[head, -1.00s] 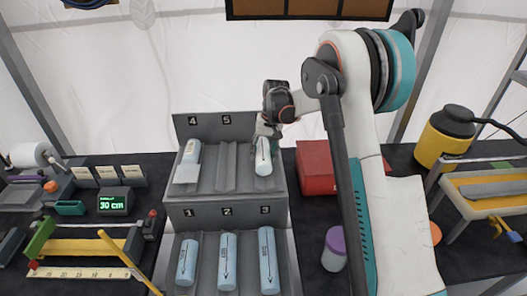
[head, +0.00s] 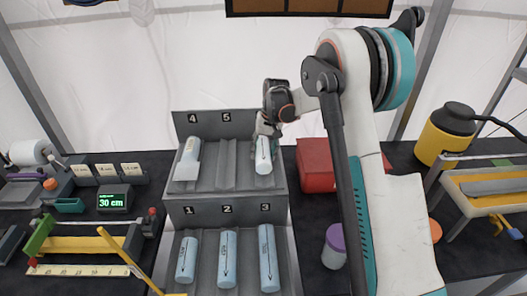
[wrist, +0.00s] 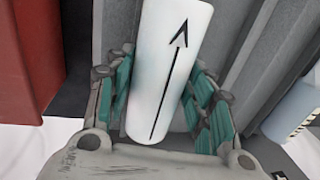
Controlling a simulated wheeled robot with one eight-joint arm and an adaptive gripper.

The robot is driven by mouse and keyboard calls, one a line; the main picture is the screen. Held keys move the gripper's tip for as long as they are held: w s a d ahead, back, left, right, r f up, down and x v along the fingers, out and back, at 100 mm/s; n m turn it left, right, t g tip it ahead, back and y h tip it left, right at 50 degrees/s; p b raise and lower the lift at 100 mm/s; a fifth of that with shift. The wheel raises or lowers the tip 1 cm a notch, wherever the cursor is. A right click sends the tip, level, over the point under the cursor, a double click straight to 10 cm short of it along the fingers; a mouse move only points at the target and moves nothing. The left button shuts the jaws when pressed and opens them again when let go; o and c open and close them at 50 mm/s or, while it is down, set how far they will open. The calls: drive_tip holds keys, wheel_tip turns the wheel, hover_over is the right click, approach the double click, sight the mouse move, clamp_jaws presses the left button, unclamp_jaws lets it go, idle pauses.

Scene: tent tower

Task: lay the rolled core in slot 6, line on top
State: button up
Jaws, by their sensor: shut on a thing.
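The rolled core (head: 263,153) is a pale white-blue cylinder with a black arrow line along it. It lies at the right end of the rack's upper tier (head: 226,179), in the column right of the label 5; the label behind it is hidden by my gripper. In the wrist view the core (wrist: 168,70) has its arrow line facing up at the camera. My gripper (head: 266,130) is shut on the core, with teal-padded fingers on both sides of it. In the wrist view the gripper (wrist: 160,100) straddles the core over the grey grooves.
A core with a white flap (head: 189,155) lies in slot 4; slot 5 (head: 227,155) is empty. Three blue cores lie in slots 1 (head: 187,260), 2 (head: 228,260) and 3 (head: 268,258). A red box (head: 316,165) stands close right of the rack.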

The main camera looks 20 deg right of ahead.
drive_tip(key=shift+f, duration=0.15)
drive_tip(key=o, duration=1.6)
wheel_tip(320, 180, up, 12)
drive_tip(key=d, duration=0.2)
drive_tip(key=shift+s, duration=0.2)
drive_tip(key=shift+f, duration=0.1)
